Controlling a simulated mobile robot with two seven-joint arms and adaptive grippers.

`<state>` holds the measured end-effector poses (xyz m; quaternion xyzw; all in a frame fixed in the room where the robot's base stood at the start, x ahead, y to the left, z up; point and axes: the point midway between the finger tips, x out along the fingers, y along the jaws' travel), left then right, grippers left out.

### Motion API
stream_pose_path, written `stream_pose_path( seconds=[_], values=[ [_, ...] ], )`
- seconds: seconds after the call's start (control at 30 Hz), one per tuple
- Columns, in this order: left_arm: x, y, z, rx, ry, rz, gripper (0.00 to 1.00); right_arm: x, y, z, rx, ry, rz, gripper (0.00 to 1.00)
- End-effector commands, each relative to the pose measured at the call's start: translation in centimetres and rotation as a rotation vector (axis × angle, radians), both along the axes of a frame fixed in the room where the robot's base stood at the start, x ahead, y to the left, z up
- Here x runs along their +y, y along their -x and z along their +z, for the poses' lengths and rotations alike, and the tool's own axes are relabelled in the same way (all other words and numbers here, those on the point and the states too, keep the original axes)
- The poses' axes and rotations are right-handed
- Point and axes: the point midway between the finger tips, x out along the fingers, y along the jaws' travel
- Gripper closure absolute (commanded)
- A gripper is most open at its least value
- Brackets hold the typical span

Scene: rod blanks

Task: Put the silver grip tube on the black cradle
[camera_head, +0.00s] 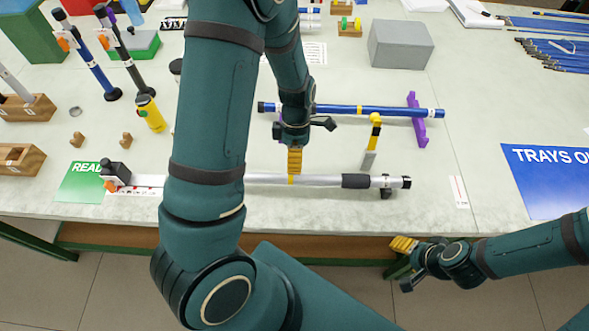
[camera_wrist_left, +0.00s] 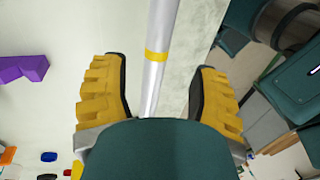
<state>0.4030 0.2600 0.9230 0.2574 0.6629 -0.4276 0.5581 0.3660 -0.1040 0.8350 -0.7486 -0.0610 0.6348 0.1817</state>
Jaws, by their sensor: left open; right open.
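The silver grip tube (camera_head: 325,181) lies left to right near the table's front edge. It has a yellow band and a black grip section near its right end. My left gripper (camera_head: 294,162) is open and points down at the yellow band. In the left wrist view the tube (camera_wrist_left: 158,75) runs between the two spread fingers, apart from both. A small black support (camera_head: 386,193) shows under the tube's right end; I cannot tell whether it is part of the black cradle. My left arm hides the tube's left stretch. My right gripper (camera_head: 404,244) is open and empty at the table's front edge.
A blue rod (camera_head: 370,111) lies behind the tube on purple supports (camera_head: 417,122). A yellow-topped piece (camera_head: 372,142) stands between them. A black block with an orange part (camera_head: 115,172) stands at the left by a green sign (camera_head: 78,186). A grey box (camera_head: 400,45) is behind.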

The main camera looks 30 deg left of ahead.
Motion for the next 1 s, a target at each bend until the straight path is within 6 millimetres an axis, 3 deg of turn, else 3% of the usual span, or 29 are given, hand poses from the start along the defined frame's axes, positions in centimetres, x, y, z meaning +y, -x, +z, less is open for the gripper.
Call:
stream_pose_path(
  seconds=[0.1,0.33,1.0],
  values=[
    [0.3,-0.7,2.4,-0.005,0.000,0.000,0.39,0.0,0.0,0.7,0.001,-0.001,0.000,0.41],
    [0.7,-1.2,4.7,-0.002,-0.001,-0.001,0.39,0.0,0.0,1.1,0.000,-0.003,0.001,0.41],
    [0.7,-1.3,5.0,0.001,0.000,0.000,0.39,-0.1,0.0,1.1,0.000,-0.003,0.001,0.41]
  ],
)
